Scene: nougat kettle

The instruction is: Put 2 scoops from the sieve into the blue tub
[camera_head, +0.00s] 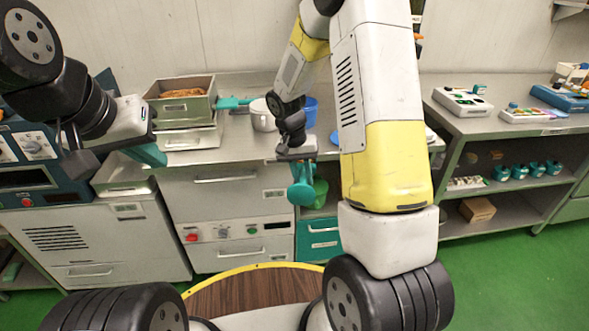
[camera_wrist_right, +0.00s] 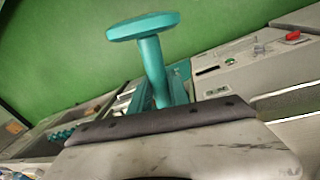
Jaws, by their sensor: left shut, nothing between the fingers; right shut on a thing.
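My right gripper (camera_head: 300,172) hangs in front of the counter, shut on a teal tool (camera_head: 302,194). In the right wrist view the tool (camera_wrist_right: 150,60) shows a post with a flat round end; I cannot see a scoop bowl clearly. The blue tub (camera_head: 310,108) stands on the counter behind my right arm, partly hidden. Left of it is a pale round vessel (camera_head: 262,118) with a teal handle (camera_head: 232,102) pointing left, perhaps the sieve; its inside is not visible. My left gripper (camera_head: 152,156) is shut and empty, left of the counter drawers.
A grey metal box (camera_head: 158,108) with brown contents stands at the counter's left. Right is a shelf unit (camera_head: 480,125) with trays on top and several teal cups (camera_head: 520,171) below. A wood-topped round surface with a yellow rim (camera_head: 255,268) lies in front. Green floor is clear at right.

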